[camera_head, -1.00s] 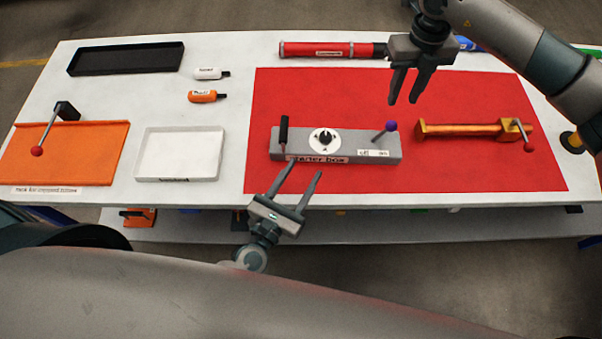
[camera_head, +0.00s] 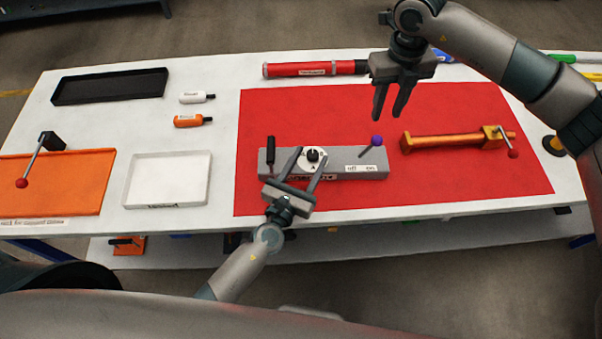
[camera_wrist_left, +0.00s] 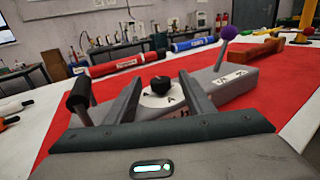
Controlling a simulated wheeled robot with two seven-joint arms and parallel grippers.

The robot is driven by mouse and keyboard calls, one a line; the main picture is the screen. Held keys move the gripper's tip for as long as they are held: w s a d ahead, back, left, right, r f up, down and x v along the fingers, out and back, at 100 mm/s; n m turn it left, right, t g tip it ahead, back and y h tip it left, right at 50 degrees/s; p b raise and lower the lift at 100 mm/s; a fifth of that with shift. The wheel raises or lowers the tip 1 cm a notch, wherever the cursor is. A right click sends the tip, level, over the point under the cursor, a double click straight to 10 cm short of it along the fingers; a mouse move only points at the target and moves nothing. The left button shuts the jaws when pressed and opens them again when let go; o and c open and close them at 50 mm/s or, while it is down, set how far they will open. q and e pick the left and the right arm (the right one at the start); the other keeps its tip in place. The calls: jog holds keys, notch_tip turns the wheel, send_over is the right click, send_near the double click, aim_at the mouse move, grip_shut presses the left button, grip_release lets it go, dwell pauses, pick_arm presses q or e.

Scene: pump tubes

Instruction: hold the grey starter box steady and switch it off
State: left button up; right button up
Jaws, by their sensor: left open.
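The grey starter box (camera_head: 340,162) lies on the red mat. It has a black upright handle (camera_head: 271,148) at its left end and a black dial (camera_head: 313,155) on a white disc. A purple-ball lever (camera_head: 377,141) at its right end leans right, toward the "on" side of the off/on label (camera_head: 362,168). My left gripper (camera_head: 308,156) is open, its fingers over the box around the dial area. In the left wrist view the dial (camera_wrist_left: 161,84) shows between the fingers; contact cannot be told. My right gripper (camera_head: 389,117) is open and empty, behind and above the box.
A white tray (camera_head: 168,180), small bottles, a black tray (camera_head: 110,86) and an orange rack (camera_head: 65,185) stand left.

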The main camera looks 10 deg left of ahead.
aim_at(318, 148)
pick_arm(q)
jog(key=x, duration=0.6)
jog(key=shift+w+d, duration=0.1)
jog(key=shift+w, duration=0.1)
grip_shut()
pick_arm(e)
grip_shut()
